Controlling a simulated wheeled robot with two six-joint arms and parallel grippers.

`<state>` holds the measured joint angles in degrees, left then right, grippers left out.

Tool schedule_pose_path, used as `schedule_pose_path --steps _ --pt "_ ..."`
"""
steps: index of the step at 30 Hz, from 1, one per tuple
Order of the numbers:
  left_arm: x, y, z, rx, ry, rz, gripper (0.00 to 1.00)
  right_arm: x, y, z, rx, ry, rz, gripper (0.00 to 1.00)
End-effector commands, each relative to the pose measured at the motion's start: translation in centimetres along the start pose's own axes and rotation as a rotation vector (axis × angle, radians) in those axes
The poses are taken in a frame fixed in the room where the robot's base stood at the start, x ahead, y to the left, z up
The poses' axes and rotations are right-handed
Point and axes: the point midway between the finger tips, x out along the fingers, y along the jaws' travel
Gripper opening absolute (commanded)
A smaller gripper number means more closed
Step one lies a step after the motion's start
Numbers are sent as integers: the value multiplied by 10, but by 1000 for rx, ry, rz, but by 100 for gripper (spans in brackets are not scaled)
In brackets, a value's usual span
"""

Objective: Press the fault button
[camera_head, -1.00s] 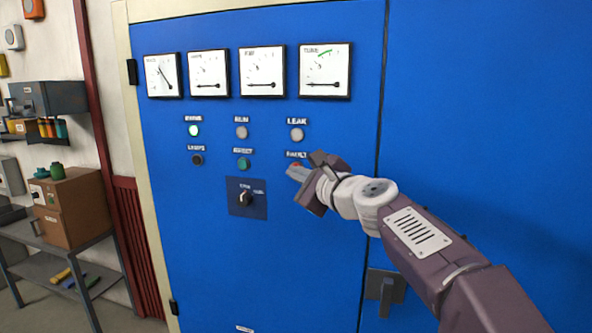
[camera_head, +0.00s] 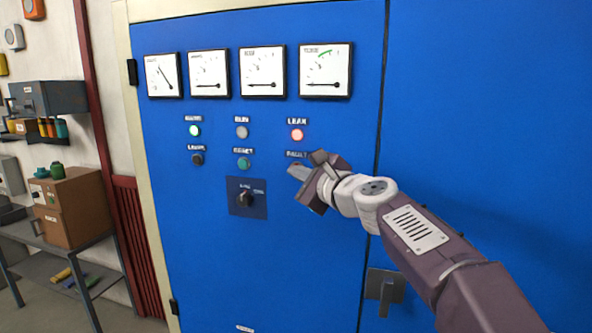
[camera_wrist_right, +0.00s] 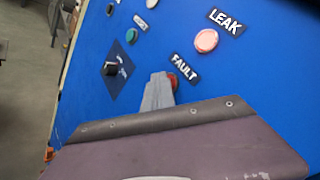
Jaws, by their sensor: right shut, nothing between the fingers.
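The fault button is a red button under the FAULT label (camera_wrist_right: 183,67) on the blue cabinet door. In the right wrist view a sliver of the red fault button (camera_wrist_right: 173,82) shows beside my fingertips. My right gripper (camera_head: 294,171) is shut and empty, its tips at the button. In the right wrist view the shut fingers (camera_wrist_right: 158,92) cover most of the button; whether they press it in I cannot tell. Above it the LEAK lamp (camera_head: 297,135) glows red in the head view. My left gripper is not in view.
The blue cabinet (camera_head: 250,270) carries a row of gauges (camera_head: 263,72), a lit lamp (camera_head: 194,131), a green button (camera_head: 243,163), a black button (camera_head: 197,158) and a rotary switch (camera_head: 246,199). A door handle (camera_head: 384,288) sits low right. A shelf with boxes (camera_head: 70,207) stands left.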

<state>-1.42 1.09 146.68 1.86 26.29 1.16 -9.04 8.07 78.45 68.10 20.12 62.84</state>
Motion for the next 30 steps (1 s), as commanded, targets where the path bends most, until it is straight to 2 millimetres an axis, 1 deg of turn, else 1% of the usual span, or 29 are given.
schedule_pose_path --steps 9,19,30 --pt "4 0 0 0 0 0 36 -11 8 7 0 0 0 0" --pt "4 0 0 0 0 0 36 -13 10 9 -1 0 0 0" --pt "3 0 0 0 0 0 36 -38 28 29 -1 -1 1 0"
